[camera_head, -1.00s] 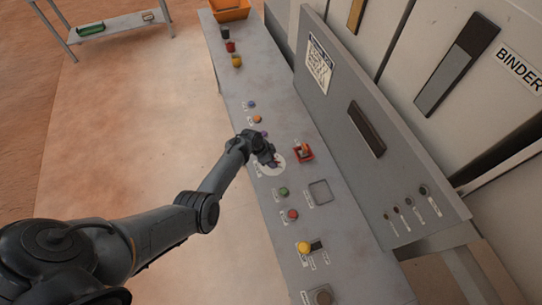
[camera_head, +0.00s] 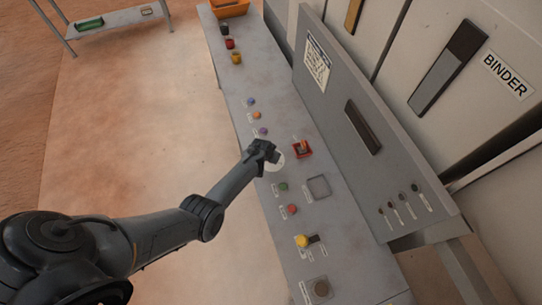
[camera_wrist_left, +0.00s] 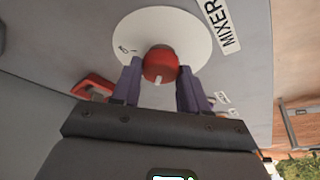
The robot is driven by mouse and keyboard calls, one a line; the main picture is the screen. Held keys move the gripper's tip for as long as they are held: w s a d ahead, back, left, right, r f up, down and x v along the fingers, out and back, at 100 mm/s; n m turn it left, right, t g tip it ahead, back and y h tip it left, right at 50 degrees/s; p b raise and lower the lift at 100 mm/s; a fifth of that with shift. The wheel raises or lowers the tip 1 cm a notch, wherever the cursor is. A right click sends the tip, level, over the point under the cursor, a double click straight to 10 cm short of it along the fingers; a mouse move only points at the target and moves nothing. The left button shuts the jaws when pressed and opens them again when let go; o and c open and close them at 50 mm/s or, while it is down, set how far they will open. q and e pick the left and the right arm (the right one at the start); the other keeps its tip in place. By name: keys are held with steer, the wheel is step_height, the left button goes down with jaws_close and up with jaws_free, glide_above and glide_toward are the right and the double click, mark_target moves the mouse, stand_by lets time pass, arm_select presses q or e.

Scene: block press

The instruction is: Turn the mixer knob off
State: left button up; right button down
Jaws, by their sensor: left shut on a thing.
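The mixer knob is a red round knob (camera_wrist_left: 160,62) with a white pointer mark, on a white dial plate (camera_wrist_left: 128,36) beside a MIXER label (camera_wrist_left: 224,22) in the left wrist view. My left gripper (camera_wrist_left: 160,84) has its two fingers on either side of the knob and is shut on it. In the head view my left gripper (camera_head: 263,152) sits over the white dial plate (camera_head: 277,162) on the grey console and hides the knob. My right gripper is not in view.
The grey console (camera_head: 290,255) carries a red-framed switch (camera_head: 302,149), a green button (camera_head: 283,187), a red button (camera_head: 292,209) and a yellow knob (camera_head: 302,241). An upright panel (camera_head: 335,120) stands behind.

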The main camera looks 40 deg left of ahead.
arm_select(q)
steer(key=shift+f+n, duration=0.1)
steer(key=shift+n, duration=0.4)
steer(key=o, duration=1)
steer(key=shift+o, duration=0.2)
steer(key=shift+p+v, duration=0.5)
steer(key=shift+v, duration=0.3)
steer(key=p+v, duration=0.1)
steer(key=v, duration=0.8)
steer(key=shift+d+p, duration=0.2)
steer(key=shift+p, duration=0.2)
